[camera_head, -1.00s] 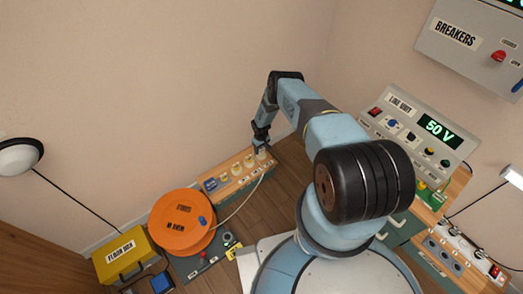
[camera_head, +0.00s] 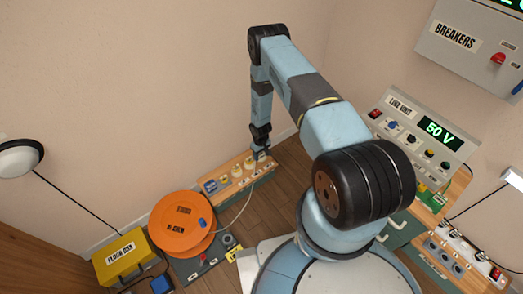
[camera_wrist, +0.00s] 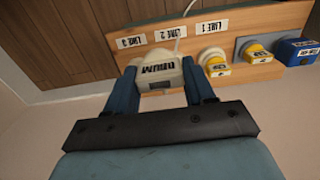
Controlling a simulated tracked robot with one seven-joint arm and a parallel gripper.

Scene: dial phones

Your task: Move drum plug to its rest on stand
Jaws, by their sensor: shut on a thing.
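The drum plug (camera_wrist: 160,78) is a pale cream block marked DRUM, between the fingers of my gripper (camera_wrist: 159,66) in the wrist view. My gripper (camera_head: 262,152) is shut on it at the right end of the wooden socket board (camera_head: 235,178). Whether the plug is seated in the board or just clear of it, I cannot tell. A pale cable (camera_head: 238,210) runs from the board's right end toward the orange drum (camera_head: 182,224).
Yellow-and-white plugs (camera_wrist: 216,62) and a blue plug (camera_wrist: 297,50) sit along the board beside the held plug. A yellow case (camera_head: 122,256) stands left of the drum. The line unit (camera_head: 420,132) stands at right. Wooden floor shows right of the board.

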